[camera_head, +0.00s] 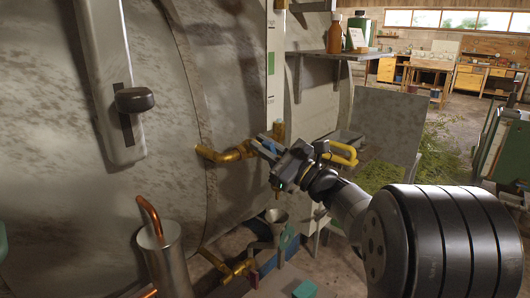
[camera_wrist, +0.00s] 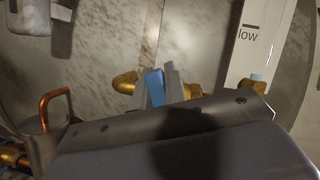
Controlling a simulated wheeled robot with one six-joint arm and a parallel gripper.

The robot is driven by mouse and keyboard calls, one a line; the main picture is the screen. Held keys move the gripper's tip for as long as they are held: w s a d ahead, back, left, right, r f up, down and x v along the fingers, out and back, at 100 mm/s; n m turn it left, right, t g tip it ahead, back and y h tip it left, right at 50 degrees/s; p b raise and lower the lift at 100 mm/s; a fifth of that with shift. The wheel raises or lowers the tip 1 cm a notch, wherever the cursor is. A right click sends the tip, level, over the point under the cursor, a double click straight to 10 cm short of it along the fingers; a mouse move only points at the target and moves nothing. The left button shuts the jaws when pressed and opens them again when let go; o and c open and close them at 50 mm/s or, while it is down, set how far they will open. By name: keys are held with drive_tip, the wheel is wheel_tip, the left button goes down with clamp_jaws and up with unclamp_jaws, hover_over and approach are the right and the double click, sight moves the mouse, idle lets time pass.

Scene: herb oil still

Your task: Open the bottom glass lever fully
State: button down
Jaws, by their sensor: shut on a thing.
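The bottom glass lever (camera_wrist: 155,86) is a blue handle between my two grey fingers in the wrist view. It also shows as a small blue piece (camera_head: 268,146) at my fingertips in the head view. My gripper (camera_head: 265,147) is shut on it, reaching in from the right. A brass pipe (camera_head: 222,154) comes out of the tank to the left of the lever. The white gauge strip (camera_head: 270,75) rises above it, and its "low" mark shows in the wrist view (camera_wrist: 250,40). My gripper body hides the valve under the lever and the lever's lower end.
The big mottled tank (camera_head: 190,110) stands close behind. A funnel (camera_head: 276,214) and another brass valve (camera_head: 238,268) are below. A copper-piped metal cylinder (camera_head: 165,258) stands at lower left. A shelf (camera_head: 335,54) with bottles juts out at upper right. A yellow handle (camera_head: 343,152) is near my wrist.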

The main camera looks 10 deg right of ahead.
drive_tip(key=c, duration=1.5)
unclamp_jaws()
drive_tip(key=shift+o, duration=0.2)
drive_tip(key=v, duration=1.1)
drive_tip(key=shift+w, duration=0.1)
